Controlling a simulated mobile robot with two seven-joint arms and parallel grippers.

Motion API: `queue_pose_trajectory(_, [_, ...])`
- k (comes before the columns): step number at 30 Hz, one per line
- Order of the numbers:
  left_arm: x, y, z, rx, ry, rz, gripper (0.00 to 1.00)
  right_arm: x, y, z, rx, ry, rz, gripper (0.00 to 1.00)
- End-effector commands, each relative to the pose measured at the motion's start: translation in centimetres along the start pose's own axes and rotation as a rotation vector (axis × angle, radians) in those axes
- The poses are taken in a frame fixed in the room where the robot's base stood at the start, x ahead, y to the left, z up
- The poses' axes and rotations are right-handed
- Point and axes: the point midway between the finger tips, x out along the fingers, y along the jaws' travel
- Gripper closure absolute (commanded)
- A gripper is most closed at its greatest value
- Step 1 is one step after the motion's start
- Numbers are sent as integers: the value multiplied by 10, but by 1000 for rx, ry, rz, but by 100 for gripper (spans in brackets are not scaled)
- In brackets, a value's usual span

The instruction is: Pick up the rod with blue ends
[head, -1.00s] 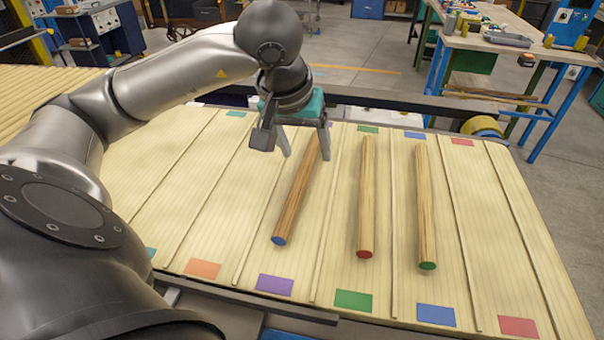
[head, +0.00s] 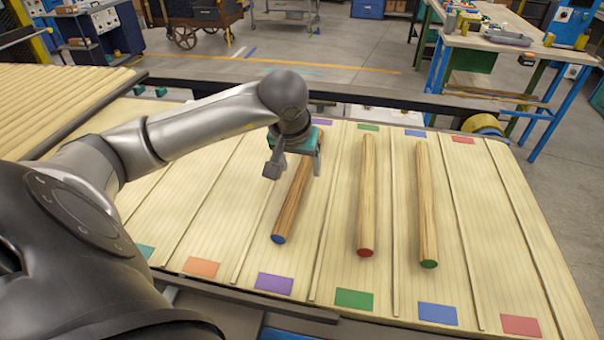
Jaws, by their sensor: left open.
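The rod with a blue end (head: 292,208) lies on the slatted wooden table, in the lane marked by a purple patch at its near edge. I cannot tell if the fingers touch the rod. A rod with a red end (head: 367,200) and a rod with a green end (head: 426,205) lie to the right. My right gripper is not in view.
Thin raised strips divide the table (head: 185,215) into lanes, with coloured patches at both edges. The lanes left of the blue-ended rod are empty. A dark rail (head: 400,98) runs behind the table. A workbench (head: 500,50) stands at the back right.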

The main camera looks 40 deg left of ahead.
Motion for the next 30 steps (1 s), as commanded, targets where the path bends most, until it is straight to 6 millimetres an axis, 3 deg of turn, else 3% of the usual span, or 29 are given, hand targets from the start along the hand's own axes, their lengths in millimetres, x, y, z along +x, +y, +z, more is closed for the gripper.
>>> queue_pose_trajectory(7, [31,0,-2,-2,-3,1,28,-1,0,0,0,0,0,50])
queue_pose_trajectory(16, [35,-1,-3,0,0,0,29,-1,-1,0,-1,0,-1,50])
queue_pose_trajectory(30, [34,-1,-3,-1,0,0,82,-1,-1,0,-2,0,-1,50])
